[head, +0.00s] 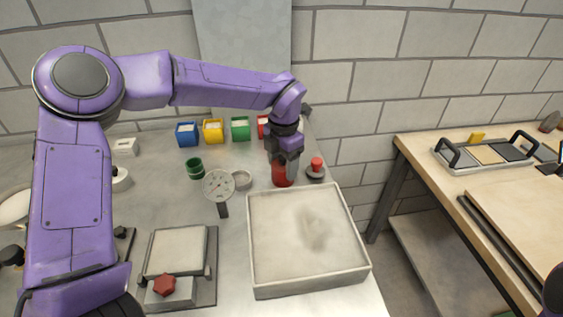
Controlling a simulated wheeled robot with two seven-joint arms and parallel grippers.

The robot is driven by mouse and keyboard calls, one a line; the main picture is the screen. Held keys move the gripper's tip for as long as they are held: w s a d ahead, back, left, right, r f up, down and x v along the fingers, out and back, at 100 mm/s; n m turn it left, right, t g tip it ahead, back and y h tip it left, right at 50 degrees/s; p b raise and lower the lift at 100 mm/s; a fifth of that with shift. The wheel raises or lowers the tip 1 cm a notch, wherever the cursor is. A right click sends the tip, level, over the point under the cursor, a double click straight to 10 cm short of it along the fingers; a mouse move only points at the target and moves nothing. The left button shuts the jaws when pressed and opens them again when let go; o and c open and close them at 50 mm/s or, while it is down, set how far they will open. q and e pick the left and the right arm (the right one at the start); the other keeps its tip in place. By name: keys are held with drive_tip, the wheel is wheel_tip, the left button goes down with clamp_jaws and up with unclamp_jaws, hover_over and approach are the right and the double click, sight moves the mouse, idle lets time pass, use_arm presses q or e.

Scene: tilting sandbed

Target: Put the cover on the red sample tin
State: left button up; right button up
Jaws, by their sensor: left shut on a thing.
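The red sample tin (282,177) stands on the grey bench top, just behind the pale sand tray. My left gripper (286,158) points down over the tin and hides its top. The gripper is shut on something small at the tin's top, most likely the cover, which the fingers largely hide. I cannot tell whether the cover touches the rim. My right gripper is not in view.
A red-knobbed tool (316,168) stands close right of the tin. A metal dish (242,180), a dial gauge (218,187) and a green tin (195,168) stand to the left. The sand tray (308,285) fills the front. Coloured bins (213,132) line the back.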

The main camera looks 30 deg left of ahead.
use_arm(q)
drive_tip(key=o, duration=1.1)
drive_tip(key=shift+r, duration=0.1)
wheel_tip(320, 180, up, 10)
drive_tip(key=shift+d+r, duration=0.1)
drive_tip(key=shift+r, duration=0.1)
drive_tip(key=shift+s, duration=0.1)
